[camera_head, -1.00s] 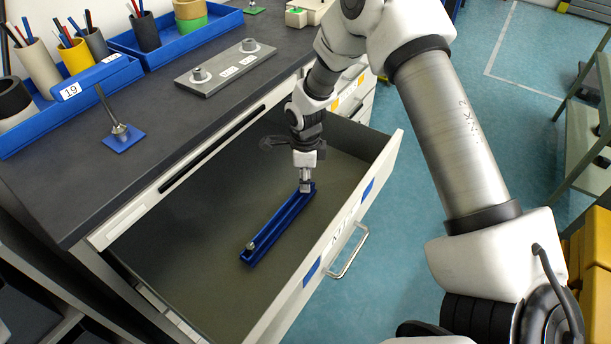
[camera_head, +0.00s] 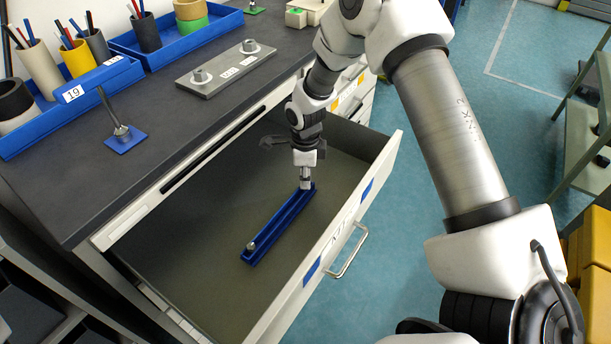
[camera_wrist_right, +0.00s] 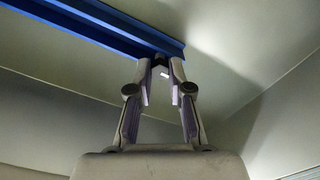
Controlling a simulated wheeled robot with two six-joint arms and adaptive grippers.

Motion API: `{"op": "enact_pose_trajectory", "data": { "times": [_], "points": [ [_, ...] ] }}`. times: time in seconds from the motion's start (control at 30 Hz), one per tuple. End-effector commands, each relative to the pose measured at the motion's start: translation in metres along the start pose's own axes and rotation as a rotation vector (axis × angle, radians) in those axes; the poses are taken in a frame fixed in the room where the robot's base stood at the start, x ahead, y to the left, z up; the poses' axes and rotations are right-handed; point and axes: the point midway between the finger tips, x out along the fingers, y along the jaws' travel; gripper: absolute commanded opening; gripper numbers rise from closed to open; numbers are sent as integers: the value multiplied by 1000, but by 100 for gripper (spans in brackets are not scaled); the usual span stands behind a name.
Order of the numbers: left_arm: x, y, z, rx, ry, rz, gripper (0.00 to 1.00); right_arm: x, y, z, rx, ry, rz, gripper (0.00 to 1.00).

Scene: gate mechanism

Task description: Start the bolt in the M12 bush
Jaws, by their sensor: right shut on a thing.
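My right gripper (camera_head: 305,182) reaches down into the open drawer, at the far end of a blue rack (camera_head: 276,226). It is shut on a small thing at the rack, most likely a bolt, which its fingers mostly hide. In the right wrist view the fingertips (camera_wrist_right: 161,68) come together at the end of the blue rack (camera_wrist_right: 110,27). Another bolt (camera_head: 250,246) shows its grey head at the rack's near end. My left gripper is out of view.
The drawer front (camera_head: 335,240) and side walls surround my right gripper. The drawer floor is otherwise clear.

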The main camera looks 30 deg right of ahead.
Motion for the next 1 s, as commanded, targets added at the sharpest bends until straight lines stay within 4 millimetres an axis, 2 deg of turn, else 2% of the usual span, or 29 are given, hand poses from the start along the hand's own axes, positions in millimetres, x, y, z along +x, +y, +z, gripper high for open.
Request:
{"op": "enact_pose_trajectory", "data": {
  "times": [0.23,0.57,0.87,1.0],
  "points": [
    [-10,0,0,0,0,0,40,-9,0,0,0,0,-1,0],
    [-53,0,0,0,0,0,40,-55,0,0,0,-1,-1,0],
    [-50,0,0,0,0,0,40,-53,0,0,-2,0,0,0],
    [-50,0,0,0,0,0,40,-58,5,7,-113,0,0,0]
  ]
}}
